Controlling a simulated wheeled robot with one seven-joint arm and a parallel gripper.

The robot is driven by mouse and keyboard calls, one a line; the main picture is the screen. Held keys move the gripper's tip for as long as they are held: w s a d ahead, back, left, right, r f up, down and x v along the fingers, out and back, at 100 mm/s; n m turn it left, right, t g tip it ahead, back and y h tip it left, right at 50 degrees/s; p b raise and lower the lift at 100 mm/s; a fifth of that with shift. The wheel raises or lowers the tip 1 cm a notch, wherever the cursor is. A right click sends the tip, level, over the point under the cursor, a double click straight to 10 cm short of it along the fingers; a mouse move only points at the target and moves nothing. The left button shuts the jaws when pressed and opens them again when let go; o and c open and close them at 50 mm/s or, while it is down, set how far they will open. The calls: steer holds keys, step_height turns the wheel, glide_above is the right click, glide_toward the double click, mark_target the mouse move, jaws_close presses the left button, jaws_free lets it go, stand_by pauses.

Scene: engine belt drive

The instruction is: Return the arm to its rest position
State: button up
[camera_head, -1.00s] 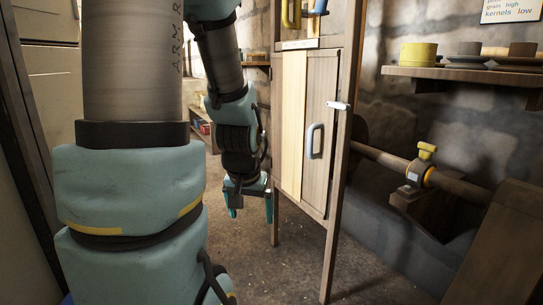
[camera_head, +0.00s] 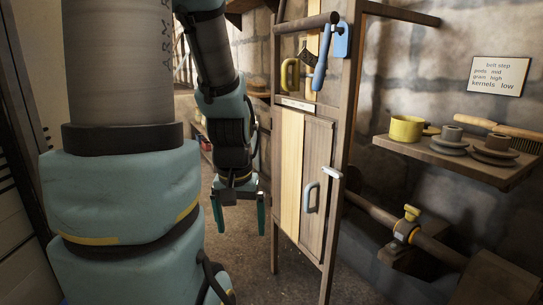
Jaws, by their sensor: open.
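My gripper (camera_head: 240,212) hangs at the end of my arm in the middle of the head view, left of the wooden cabinet. Its two teal fingers point down and stand apart, with nothing between them. The arm comes down from the top of the picture, and my large upper links fill the left side. The gripper appears clear of the cabinet door (camera_head: 317,182) and above the floor.
The wooden cabinet frame (camera_head: 347,120) has a blue-handled tool (camera_head: 321,72) and a yellow handle (camera_head: 287,75) at its top. A shaft with a yellow-topped fitting (camera_head: 406,229) runs below.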

step_height(320, 180, up, 15)
steer(key=p, duration=1.2)
